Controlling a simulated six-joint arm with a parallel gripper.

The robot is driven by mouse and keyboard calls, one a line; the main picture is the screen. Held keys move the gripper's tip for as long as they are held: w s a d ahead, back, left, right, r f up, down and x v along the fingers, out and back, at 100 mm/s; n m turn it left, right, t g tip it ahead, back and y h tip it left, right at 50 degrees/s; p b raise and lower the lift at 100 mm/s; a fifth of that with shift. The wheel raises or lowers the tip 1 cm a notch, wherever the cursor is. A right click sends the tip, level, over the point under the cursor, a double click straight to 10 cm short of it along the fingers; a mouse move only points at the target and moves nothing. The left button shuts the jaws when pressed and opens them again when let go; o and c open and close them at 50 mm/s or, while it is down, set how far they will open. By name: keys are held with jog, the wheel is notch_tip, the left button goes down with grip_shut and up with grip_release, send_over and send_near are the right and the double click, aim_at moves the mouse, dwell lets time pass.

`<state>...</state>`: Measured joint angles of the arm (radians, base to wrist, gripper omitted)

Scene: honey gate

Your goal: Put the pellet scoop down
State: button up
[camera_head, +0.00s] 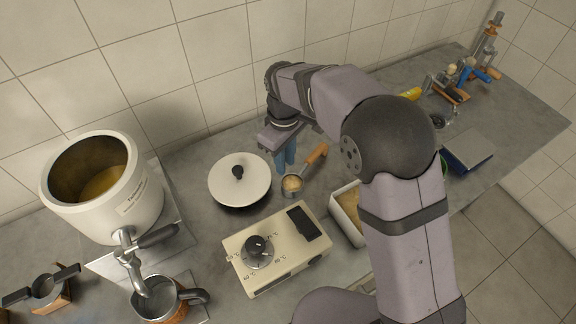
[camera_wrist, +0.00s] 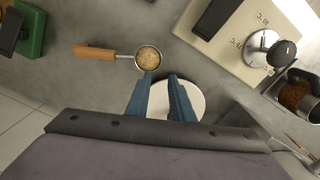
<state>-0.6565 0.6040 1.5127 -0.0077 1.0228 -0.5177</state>
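The pellet scoop (camera_head: 292,184) is a small round metal cup full of pale pellets, with a wooden handle (camera_head: 316,155). It appears to lie level on the grey worktop, between the white lid and the pellet box. In the wrist view the scoop (camera_wrist: 148,59) is just beyond my fingertips, its handle (camera_wrist: 95,53) pointing left. My gripper (camera_head: 285,160) has blue fingers and points down beside the scoop. In the wrist view my gripper (camera_wrist: 161,76) shows a clear gap between its fingers, with nothing held. The scoop is outside that gap.
A white lid with a black knob (camera_head: 232,190) is left of my gripper. A cream heater with a dial (camera_head: 280,265) stands in front. A box of pellets (camera_head: 346,222) is right of it. A honey tank (camera_head: 140,205) stands at left; a blue-edged scale (camera_head: 470,148) is at right.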

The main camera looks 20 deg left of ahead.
jog(key=shift+d, duration=0.1)
jog(key=s+d+r+m, duration=0.15)
jog(key=d+m, duration=0.25)
jog(key=d, duration=0.5)
jog(key=s+d+m, duration=0.3)
jog(key=d, duration=0.6)
jog(key=s+d+f+m, duration=0.2)
jog(key=s+d+m, duration=0.4)
jog(key=s+d, duration=0.4)
jog(key=shift+s+d+m, duration=0.3)
jog(key=shift+s+d, duration=0.1)
jog(key=shift+s, duration=0.2)
jog(key=shift+o, duration=0.6)
jog(key=o, duration=0.4)
